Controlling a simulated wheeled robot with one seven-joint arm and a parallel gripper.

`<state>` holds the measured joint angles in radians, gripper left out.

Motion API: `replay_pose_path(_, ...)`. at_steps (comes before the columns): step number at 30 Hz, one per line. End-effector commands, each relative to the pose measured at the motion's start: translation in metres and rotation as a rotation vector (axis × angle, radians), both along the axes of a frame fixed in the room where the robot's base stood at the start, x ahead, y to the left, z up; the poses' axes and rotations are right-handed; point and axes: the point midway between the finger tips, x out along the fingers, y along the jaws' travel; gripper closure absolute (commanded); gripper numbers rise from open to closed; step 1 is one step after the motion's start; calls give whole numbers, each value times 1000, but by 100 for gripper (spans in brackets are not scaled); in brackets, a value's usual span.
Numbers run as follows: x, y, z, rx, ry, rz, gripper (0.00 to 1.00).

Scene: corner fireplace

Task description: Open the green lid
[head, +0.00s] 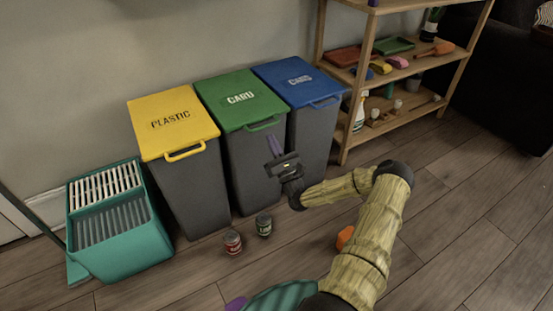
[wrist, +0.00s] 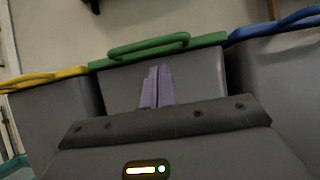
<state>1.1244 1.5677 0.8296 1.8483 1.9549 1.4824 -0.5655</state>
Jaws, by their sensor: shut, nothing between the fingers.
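The green lid (head: 241,99), marked CARD, lies closed on the grey middle bin (head: 258,165). Its green handle loop (head: 264,124) sticks out at the front edge. In the wrist view the lid's handle (wrist: 149,46) is above and beyond my fingers, with the grey bin front below it. My gripper (head: 272,143) has purple fingers pressed together with nothing between them. It is in front of the bin, a little below the handle in the picture. In the wrist view the shut fingers (wrist: 158,85) point toward the bin front just under the lid. I cannot tell whether they touch it.
A yellow-lidded PLASTIC bin (head: 171,121) stands at left and a blue-lidded bin (head: 299,80) at right, close beside the middle bin. Two cans (head: 232,242) (head: 264,224) stand on the floor in front. A teal crate (head: 115,222) is far left, a wooden shelf (head: 345,150) right.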

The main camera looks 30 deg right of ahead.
Motion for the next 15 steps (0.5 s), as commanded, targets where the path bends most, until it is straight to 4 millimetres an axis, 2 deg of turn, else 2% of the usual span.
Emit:
replay_pose_path(6, 3, -1, 17, -2, 1, -1, 100)
replay_pose_path(15, 4, 1, 21, -1, 1, 1, 100)
